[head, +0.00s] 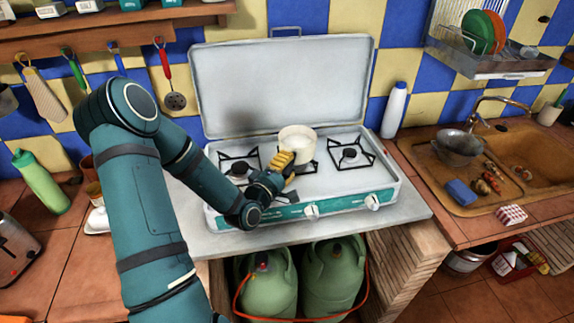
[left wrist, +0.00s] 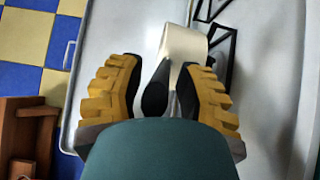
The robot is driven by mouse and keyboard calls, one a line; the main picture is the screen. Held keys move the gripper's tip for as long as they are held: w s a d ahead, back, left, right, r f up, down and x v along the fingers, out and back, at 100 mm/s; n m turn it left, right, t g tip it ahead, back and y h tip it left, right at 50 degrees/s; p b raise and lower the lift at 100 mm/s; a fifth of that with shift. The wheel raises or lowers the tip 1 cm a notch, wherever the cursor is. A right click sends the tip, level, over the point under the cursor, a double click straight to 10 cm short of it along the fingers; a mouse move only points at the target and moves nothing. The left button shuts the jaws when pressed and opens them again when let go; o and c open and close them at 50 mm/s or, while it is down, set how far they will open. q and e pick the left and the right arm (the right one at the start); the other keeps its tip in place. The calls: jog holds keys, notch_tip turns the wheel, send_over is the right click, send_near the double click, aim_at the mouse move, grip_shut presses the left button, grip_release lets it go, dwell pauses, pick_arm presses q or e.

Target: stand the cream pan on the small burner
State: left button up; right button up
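The cream pan (head: 297,141) is upright at the middle of the stove, over or just behind the small middle burner (head: 313,166), which it partly hides. I cannot tell whether it rests there or is slightly above. My left gripper (head: 287,161) reaches it from the front left. In the left wrist view, my left gripper (left wrist: 160,85) has its yellow-and-black fingers on either side of the dark handle (left wrist: 154,92). A narrow pale gap shows between handle and right finger. The pan's cream body (left wrist: 183,42) lies just beyond the fingertips. My right gripper is not in view.
The stove has a left burner (head: 239,168) and a right burner (head: 349,154). Its raised lid (head: 285,80) stands behind the pan. A white bottle (head: 394,110) stands to the right, before the sink (head: 440,185). Two green gas bottles (head: 333,275) are below.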

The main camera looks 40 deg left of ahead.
pick_arm(q)
jog(key=shift+r+p, duration=0.35)
jog(key=s, duration=0.7)
jog(key=shift+s+d+f, duration=0.1)
jog(key=shift+d+f, duration=0.05)
jog(key=shift+d, duration=0.15)
jog(key=shift+s+d+f+p, duration=0.1)
jog(key=shift+s+d+p, duration=0.05)
jog(key=shift+s+p, duration=1.15)
jog(key=shift+s+d+p, duration=0.15)
jog(key=shift+s+p, duration=0.95)
jog(key=shift+p, duration=0.3)
